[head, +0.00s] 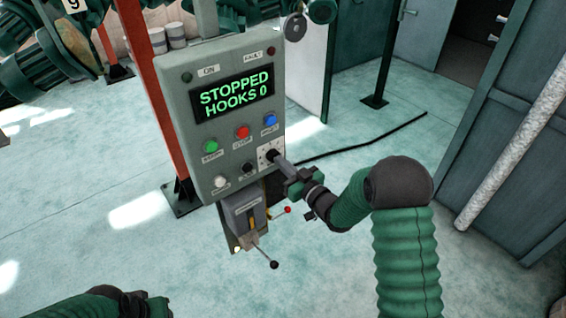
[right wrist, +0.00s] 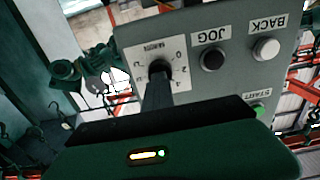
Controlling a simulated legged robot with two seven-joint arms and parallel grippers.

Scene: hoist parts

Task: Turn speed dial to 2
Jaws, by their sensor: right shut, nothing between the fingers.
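The speed dial (head: 270,152) is a black knob on a white plate at the lower right of the grey control panel (head: 235,150). My left gripper (head: 135,302) is low at the left edge of the panel's floor area, partly cut off.
The panel screen (head: 233,92) reads STOPPED, HOOKS 0. Green, red and blue buttons sit above the dial; a white button and the black JOG button (right wrist: 212,59) are beside it. Levers (head: 272,262) stick out below the panel. A black cable lies on the floor behind.

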